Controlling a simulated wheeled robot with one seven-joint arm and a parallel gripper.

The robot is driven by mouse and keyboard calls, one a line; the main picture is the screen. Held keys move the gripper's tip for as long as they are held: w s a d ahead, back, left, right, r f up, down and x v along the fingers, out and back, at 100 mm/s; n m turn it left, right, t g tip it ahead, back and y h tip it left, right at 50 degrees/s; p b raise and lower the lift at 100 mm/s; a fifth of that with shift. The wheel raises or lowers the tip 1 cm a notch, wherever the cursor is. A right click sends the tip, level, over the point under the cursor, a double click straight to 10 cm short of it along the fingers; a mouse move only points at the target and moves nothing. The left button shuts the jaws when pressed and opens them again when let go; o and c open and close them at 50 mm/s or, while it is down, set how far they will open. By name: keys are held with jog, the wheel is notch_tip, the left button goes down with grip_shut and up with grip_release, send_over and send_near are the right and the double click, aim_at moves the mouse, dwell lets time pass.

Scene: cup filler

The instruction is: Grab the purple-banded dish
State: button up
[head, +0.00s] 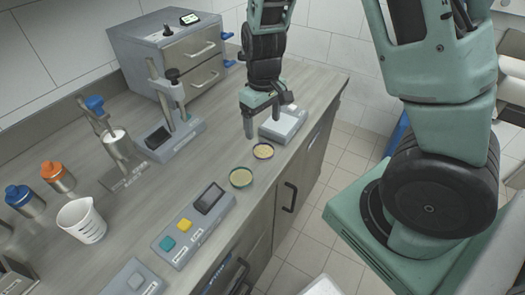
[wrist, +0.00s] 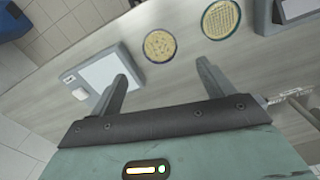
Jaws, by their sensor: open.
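The purple-banded dish (head: 263,151) is a small round dish with pale yellow contents and a dark purple-blue rim. It lies flat on the counter near its front edge, and also shows in the wrist view (wrist: 160,46), beyond my fingertips and roughly between their lines. My gripper (head: 262,125) is open and empty, above the counter just behind the dish in the head view; its two fingers show apart in the wrist view (wrist: 163,72). A second dish (head: 241,177) with a green-teal rim lies close by, also in the wrist view (wrist: 220,19).
A white-topped scale (head: 284,124) stands right beside my gripper. A button panel (head: 198,226) is in front of the dishes. A press stand (head: 170,120), drawer box (head: 168,55), beaker (head: 82,220) and bottles (head: 57,176) stand farther left. The counter around the dishes is clear.

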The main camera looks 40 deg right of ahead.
aim_at(264, 149)
notch_tip(264, 149, down, 9)
jog(key=shift+s+d+f, duration=0.1)
jog(key=shift+s+f, duration=0.05)
dwell(0.4)
jog(key=c, duration=1.1)
